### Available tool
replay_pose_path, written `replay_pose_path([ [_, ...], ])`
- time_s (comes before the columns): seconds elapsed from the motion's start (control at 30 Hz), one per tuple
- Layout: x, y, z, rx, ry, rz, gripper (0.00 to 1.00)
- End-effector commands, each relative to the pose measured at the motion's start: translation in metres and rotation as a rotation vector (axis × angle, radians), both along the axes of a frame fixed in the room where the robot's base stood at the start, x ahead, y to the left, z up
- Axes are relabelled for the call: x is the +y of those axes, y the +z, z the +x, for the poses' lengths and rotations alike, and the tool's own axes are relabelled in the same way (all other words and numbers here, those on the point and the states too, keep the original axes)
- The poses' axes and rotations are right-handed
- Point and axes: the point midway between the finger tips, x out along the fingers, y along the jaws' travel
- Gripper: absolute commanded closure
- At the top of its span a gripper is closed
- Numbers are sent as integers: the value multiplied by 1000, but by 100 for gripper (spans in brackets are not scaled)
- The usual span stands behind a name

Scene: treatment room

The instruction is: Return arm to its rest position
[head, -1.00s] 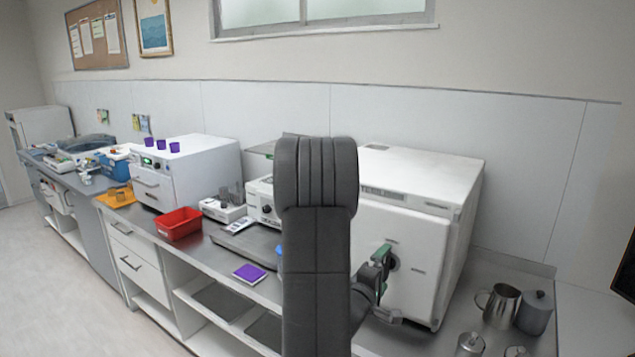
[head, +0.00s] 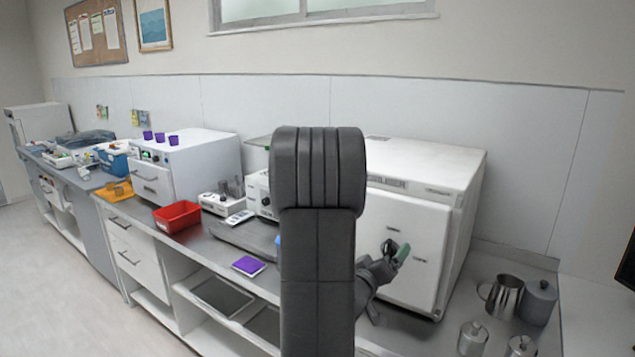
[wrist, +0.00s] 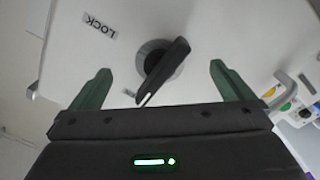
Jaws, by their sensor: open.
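Ahead of the fingers is a black rotary handle (wrist: 165,70) on a white door with a LOCK label (wrist: 100,25). I cannot tell how far the handle is from the fingertips. In the head view my gripper (head: 402,254) is at the front of the large white cabinet (head: 410,240), close to the dark handle (head: 390,246). The cabinet door looks closed.
The counter carries a red bin (head: 177,216), a purple pad (head: 248,265) and a white box unit (head: 185,165) with purple cups on top. Metal jugs and canisters (head: 503,297) stand right of the cabinet. The floor at left (head: 60,280) is clear.

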Motion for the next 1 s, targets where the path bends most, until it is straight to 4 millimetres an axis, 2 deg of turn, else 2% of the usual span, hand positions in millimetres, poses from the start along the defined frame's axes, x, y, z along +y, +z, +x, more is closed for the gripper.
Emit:
replay_pose_path([
  [0.6,0,0,0,-301,-1,445,0],
  [1.0,0,0,0,-382,0,565,0],
])
